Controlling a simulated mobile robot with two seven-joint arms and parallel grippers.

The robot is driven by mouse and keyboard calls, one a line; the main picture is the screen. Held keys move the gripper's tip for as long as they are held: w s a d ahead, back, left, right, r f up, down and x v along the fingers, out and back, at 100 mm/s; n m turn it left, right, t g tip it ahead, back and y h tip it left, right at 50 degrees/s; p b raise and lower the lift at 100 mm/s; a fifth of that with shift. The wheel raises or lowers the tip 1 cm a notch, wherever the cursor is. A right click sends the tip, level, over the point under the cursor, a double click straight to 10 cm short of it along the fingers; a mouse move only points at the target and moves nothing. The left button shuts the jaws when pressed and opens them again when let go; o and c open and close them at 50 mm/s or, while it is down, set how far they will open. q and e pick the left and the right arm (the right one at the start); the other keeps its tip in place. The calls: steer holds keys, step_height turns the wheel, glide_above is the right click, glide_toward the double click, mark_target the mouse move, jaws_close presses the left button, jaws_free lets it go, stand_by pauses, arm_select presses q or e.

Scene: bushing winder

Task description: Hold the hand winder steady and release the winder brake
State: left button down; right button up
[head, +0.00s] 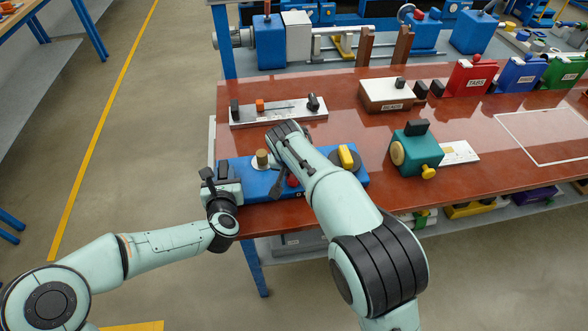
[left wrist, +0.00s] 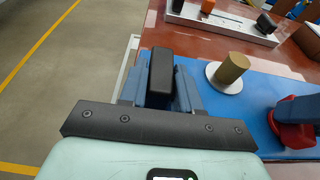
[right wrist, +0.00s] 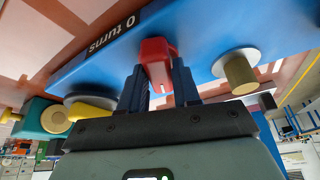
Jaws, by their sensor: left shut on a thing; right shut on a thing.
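The hand winder (head: 235,178) is a long blue base near the table's left front corner. A brass post (head: 262,158) stands on a white disc on it; a yellow piece (head: 347,156) sits further right. My left gripper (left wrist: 161,90) is shut on the black block (left wrist: 161,70) at the winder's left end. My right gripper (right wrist: 160,85) is shut on the red brake piece (right wrist: 156,58) on the winder's front part, beside the label "0 turns" (right wrist: 112,34). In the head view my right arm hides part of the winder, while the red piece (head: 292,181) partly shows.
A white fixture strip (head: 290,112) lies behind the winder. A teal box with yellow knobs (head: 420,150) stands to the right, near a white card (head: 460,152). An outlined area (head: 545,135) at right is clear.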

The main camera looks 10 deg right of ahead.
steer(key=n+y, duration=0.1)
steer(key=n, duration=0.2)
steer(key=shift+d, duration=0.15)
jaws_close()
steer(key=shift+n+y, duration=0.3)
steer(key=shift+n, duration=0.4)
steer(key=shift+s+f, duration=0.1)
steer(key=o, duration=1)
jaws_free()
steer(key=shift+r, duration=0.2)
steer(key=v, duration=1.1)
steer(key=shift+s+r, duration=0.3)
